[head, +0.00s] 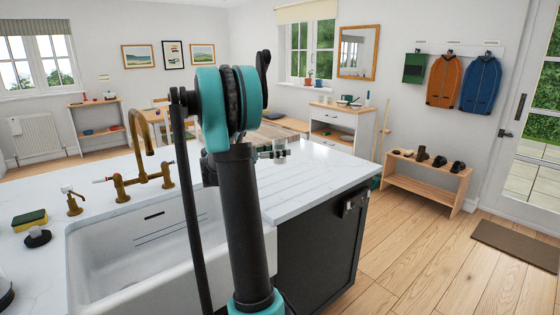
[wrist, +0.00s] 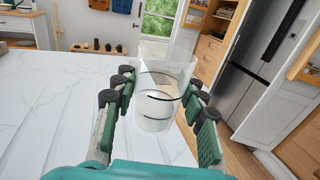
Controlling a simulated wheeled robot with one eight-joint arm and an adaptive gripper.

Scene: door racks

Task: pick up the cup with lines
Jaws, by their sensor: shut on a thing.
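The cup with lines (wrist: 160,85) is a clear, see-through cup with dark curved lines on its side. It stands out in the middle of the wrist view, between the green-padded fingers of my gripper (wrist: 158,92), which is shut on it. In the head view the cup (head: 280,146) is small and partly hidden behind my arm, over the white countertop. I cannot tell whether its base touches the counter.
The white marble countertop (wrist: 60,100) is clear around the cup, and its edge lies close by on the right. A sink (head: 150,250) with a brass tap (head: 142,150) is at left. A shoe bench (head: 425,185) stands beyond the counter.

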